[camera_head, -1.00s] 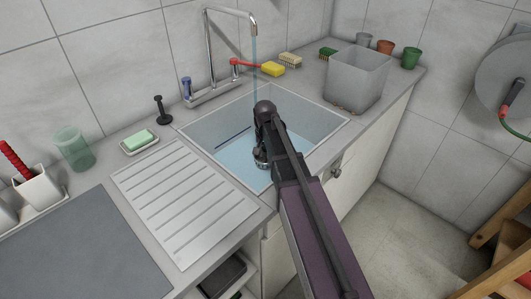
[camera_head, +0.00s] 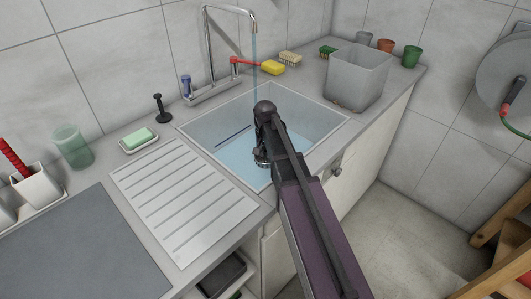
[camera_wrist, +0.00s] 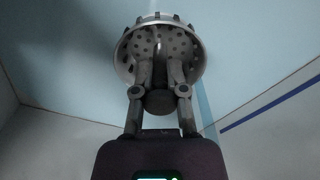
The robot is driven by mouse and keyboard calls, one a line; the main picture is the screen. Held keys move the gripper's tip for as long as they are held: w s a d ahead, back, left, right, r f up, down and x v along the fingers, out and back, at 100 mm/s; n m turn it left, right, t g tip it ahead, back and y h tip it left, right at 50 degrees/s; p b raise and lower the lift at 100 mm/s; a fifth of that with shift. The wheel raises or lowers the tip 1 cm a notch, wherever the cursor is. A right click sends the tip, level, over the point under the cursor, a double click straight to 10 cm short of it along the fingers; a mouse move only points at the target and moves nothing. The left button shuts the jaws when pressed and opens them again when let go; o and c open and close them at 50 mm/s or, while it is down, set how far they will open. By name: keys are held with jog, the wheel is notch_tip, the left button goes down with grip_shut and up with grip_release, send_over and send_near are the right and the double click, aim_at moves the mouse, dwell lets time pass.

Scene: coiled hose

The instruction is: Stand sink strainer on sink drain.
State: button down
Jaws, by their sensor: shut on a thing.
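The sink strainer (camera_wrist: 150,42) is a round metal basket with many small holes and a notched rim. My gripper (camera_wrist: 160,86) is shut on the strainer in the wrist view, its two fingers reaching into the basket's middle. In the head view my gripper (camera_head: 262,158) is inside the sink basin (camera_head: 205,122), over pale blue water, and the strainer is mostly hidden by my arm. The sink drain cannot be made out in either view. I cannot tell whether the strainer touches the sink floor.
A thin stream runs from the tap (camera_head: 208,45) into the basin behind my arm. A grey tub (camera_head: 357,80) stands on the counter at the right. A ribbed drainboard (camera_head: 185,200), soap dish (camera_head: 138,141) and black upright stopper-like object (camera_head: 161,108) are on the left.

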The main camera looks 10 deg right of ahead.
jog(key=c, duration=1)
grip_release()
jog(key=shift+r+p, duration=1.5)
jog(key=shift+p, duration=0.05)
jog(key=o, duration=0.6)
jog(key=shift+c, duration=0.2)
jog(key=shift+r, duration=0.1)
jog(key=shift+r+p, duration=2.9)
jog(key=shift+p, duration=0.1)
